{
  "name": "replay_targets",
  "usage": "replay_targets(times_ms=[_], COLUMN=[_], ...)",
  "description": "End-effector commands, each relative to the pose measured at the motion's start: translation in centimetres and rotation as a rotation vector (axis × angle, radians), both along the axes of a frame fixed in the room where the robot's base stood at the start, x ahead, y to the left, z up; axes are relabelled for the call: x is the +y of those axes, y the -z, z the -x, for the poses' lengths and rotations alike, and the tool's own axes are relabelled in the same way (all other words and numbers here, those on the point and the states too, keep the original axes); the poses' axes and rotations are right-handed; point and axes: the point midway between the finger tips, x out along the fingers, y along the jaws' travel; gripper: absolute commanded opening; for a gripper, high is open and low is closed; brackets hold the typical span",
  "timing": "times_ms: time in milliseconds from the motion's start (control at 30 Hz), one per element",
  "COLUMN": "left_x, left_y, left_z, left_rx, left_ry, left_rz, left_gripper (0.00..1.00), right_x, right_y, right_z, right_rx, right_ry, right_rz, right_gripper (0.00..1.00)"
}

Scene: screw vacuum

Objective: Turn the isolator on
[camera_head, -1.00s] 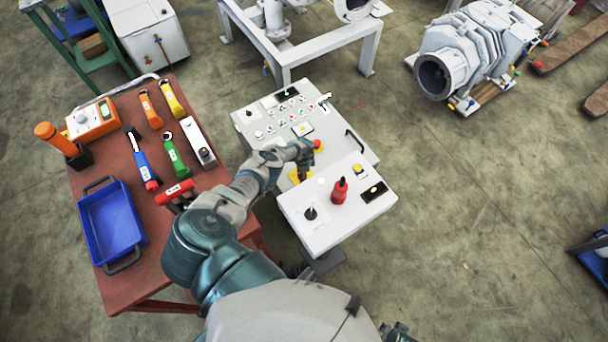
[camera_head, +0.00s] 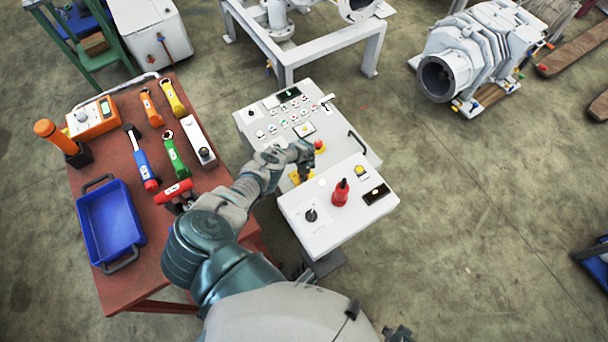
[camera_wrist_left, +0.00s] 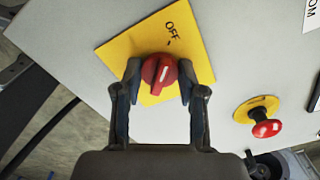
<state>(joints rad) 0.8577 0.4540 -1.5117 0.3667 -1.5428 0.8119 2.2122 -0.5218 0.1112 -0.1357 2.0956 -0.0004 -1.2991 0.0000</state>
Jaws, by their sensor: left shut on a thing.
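The isolator is a red rotary knob (camera_wrist_left: 158,72) with a white pointer line, on a yellow plate (camera_wrist_left: 187,42) marked OFF. The pointer line lies roughly toward the OFF lettering in the left wrist view. My left gripper (camera_wrist_left: 161,82) is shut on the knob, one finger on each side of it. In the head view my left gripper (camera_head: 305,172) is over the console's left side and hides the knob; part of the yellow plate (camera_head: 294,178) shows beside it. My right gripper is not in view.
A red emergency button (camera_wrist_left: 267,128) on a yellow disc sits right of the knob. The console (camera_head: 338,222) also carries a red handle (camera_head: 341,192) and several small buttons. A red table (camera_head: 150,255) with tools and a blue tray (camera_head: 108,182) stands left.

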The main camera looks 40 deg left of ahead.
Motion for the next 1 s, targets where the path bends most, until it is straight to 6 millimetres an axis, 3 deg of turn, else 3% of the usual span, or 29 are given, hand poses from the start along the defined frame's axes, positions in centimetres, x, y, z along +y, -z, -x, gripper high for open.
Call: replay_targets(times_ms=[367,1000], left_x=[0.0,0.08], left_y=[-0.32,-0.42], left_z=[-0.45,-0.66], left_rx=[-0.01,-0.013], left_ry=[0.146,0.737], left_rz=[0.001,-0.001], left_gripper=[0.05,0.05], right_x=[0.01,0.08], right_y=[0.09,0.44], right_z=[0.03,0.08], right_rx=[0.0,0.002], right_ry=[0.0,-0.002], right_rz=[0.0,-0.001], right_gripper=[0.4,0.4])
